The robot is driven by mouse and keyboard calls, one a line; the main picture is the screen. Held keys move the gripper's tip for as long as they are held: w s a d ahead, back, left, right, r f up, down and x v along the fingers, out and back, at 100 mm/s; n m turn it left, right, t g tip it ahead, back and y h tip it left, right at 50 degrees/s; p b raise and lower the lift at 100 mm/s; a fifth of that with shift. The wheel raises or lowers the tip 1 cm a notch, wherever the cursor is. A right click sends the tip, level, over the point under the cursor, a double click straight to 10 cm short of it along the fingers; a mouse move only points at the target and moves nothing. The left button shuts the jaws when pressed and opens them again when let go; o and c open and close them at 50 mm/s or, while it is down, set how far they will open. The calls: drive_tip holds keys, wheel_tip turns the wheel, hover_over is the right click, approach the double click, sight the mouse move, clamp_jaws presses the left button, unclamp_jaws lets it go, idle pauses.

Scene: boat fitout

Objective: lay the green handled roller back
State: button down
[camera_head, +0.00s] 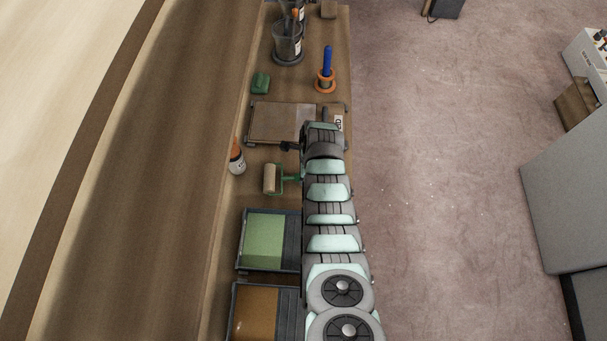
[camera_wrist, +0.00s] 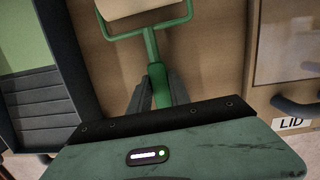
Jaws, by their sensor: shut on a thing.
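The green handled roller (camera_head: 271,179) has a beige sleeve on a green wire frame. In the head view it is over the wooden bench, just beyond the tray of green paint (camera_head: 264,240). My gripper (camera_wrist: 160,84) is shut on its green handle (camera_wrist: 153,52) in the wrist view, with a dark finger on each side. The sleeve (camera_wrist: 133,8) is cut off by the top of the wrist view. In the head view my arm hides the handle and most of the gripper. I cannot tell whether the roller touches the bench.
A tray of brown paint (camera_head: 262,311) is nearest. A flat lidded box (camera_head: 275,122) lies beyond the roller, its label reading LID in the wrist view (camera_wrist: 292,123).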

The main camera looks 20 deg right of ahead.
drive_tip(key=c, duration=1.1)
unclamp_jaws()
drive_tip(key=shift+c, duration=0.2)
drive_tip(key=shift+r, duration=0.1)
wheel_tip(320, 180, up, 10)
drive_tip(key=d, duration=0.1)
drive_tip(key=shift+s+d+r+b, duration=0.2)
drive_tip(key=shift+s+r+b, duration=0.1)
drive_tip(key=shift+b, duration=0.15)
